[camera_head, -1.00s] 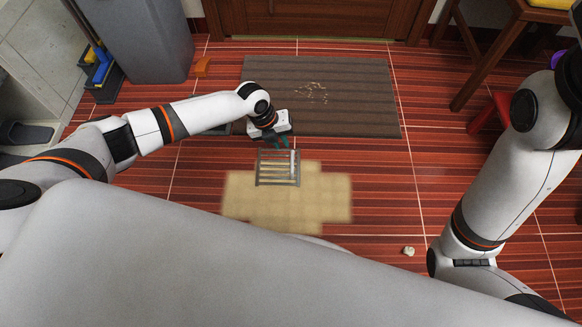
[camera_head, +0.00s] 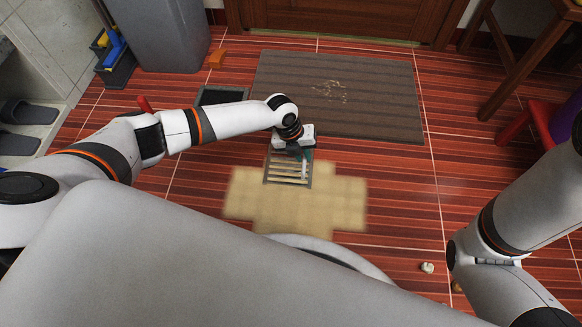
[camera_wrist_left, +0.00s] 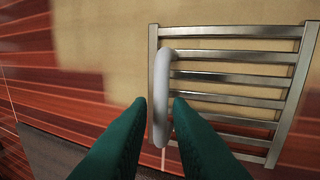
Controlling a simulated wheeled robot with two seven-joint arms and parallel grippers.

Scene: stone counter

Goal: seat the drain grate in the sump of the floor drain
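The drain grate (camera_head: 275,181) is a metal slatted square. It lies across the edge of a beige patch on the red floor. Its pale bar handle (camera_wrist_left: 161,75) stands on its left side in the left wrist view. My left gripper (camera_wrist_left: 159,100) has two green fingers, one on each side of the handle, with narrow gaps showing. In the head view the left gripper (camera_head: 304,155) is at the grate's far edge. A dark, framed square opening (camera_head: 222,96), seemingly the drain sump, is partly hidden by my left arm. My right gripper is out of view.
A brown mat (camera_head: 370,90) lies beyond the grate, before a wooden door. A grey bin (camera_head: 160,35) and an orange block (camera_head: 217,58) are behind the opening. A small pale object (camera_head: 427,267) is near my right arm.

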